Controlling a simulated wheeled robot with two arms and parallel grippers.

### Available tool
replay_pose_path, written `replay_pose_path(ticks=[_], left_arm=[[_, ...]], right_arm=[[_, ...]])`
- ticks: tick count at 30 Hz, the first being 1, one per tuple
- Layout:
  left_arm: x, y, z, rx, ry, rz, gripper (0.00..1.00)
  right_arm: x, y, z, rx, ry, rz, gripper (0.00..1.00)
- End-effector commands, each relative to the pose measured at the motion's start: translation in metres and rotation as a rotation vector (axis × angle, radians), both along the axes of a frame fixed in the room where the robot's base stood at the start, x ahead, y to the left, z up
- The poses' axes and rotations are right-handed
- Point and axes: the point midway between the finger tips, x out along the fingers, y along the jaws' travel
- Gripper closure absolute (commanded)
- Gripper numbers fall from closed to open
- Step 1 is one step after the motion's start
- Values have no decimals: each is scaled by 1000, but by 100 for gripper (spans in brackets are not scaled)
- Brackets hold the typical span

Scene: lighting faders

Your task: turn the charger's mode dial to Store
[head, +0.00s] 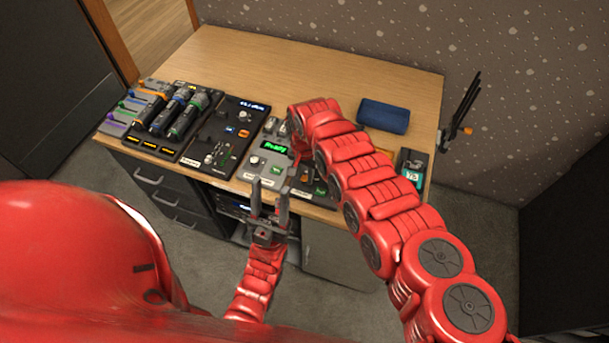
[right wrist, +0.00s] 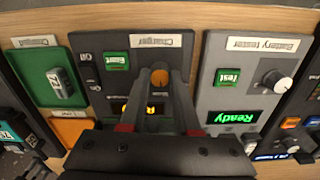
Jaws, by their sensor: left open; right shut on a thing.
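The charger (right wrist: 88,76) is a dark panel seen upside down in the right wrist view, with its name label (right wrist: 157,41) along the edge. Its mode dial (right wrist: 159,77) is a round orange knob. My right gripper (right wrist: 160,82) is shut on this dial, one finger on each side. A lit amber display (right wrist: 150,108) shows partly between the fingers. The dial's pointer and most mode markings are hidden or too small to read. In the head view my right arm covers much of the charger. My left gripper (head: 268,208) is open and empty in front of the desk's front edge.
The battery tester (right wrist: 222,90), with a green "Ready" display, stands beside the charger. A green charge-port panel (right wrist: 53,78) is on the other side. Fader and switch panels (head: 170,115) fill the desk's left. A blue case (head: 384,116) lies at the back right. The desk's back (head: 290,65) is clear.

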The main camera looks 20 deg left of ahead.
Motion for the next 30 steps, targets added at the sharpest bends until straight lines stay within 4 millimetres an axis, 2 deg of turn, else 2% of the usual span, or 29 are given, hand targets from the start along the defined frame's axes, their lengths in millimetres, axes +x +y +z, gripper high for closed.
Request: replay_pose_path(ticks=[18,30], left_arm=[[0,0,-37,0,0,0,50],[0,0,-56,0,0,0,50]], right_arm=[[1,-1,-3,1,-2,560,100],[2,0,0,1,-5,818,100]])
